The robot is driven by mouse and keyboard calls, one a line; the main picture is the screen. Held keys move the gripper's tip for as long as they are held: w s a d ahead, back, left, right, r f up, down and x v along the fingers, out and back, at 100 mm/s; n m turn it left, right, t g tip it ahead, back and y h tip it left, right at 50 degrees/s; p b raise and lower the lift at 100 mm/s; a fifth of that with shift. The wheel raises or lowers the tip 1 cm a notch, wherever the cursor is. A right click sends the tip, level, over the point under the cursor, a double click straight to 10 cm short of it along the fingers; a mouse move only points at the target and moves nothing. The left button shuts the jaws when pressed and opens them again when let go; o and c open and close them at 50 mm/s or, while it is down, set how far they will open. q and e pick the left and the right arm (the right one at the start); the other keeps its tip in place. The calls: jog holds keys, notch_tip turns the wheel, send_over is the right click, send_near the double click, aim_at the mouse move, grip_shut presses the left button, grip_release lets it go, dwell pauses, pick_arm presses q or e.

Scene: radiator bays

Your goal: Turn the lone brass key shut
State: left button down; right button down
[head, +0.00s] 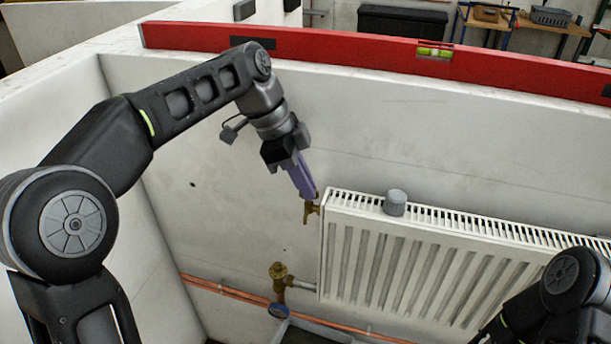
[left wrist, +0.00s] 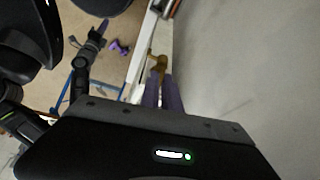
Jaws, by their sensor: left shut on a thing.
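The brass key (head: 313,211) sits at the upper left end of the white radiator (head: 400,265). My left gripper (head: 308,193) reaches down to it from the upper left, its purple fingers shut on the key's near part. In the left wrist view the brass key (left wrist: 158,65) stands out past the purple fingertips (left wrist: 162,84), beside the radiator's pale edge. The fingers hide part of the key. My right arm shows at the lower right of the head view, its gripper out of that picture. Small purple parts by an arm in the left wrist view are too unclear to read.
A grey cap (head: 395,203) stands on the radiator's top. A red spirit level (head: 350,48) lies along the wall top.

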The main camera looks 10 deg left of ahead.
pick_arm(q)
jog(key=shift+m+g+p, duration=0.4)
jog(key=shift+m+p, duration=0.35)
jog(key=shift+m, duration=0.05)
jog(key=shift+f+m, duration=0.1)
jog(key=shift+m, duration=0.2)
jog(key=shift+f, duration=0.1)
jog(key=c, duration=1.9)
grip_release()
jog(key=shift+w, duration=0.1)
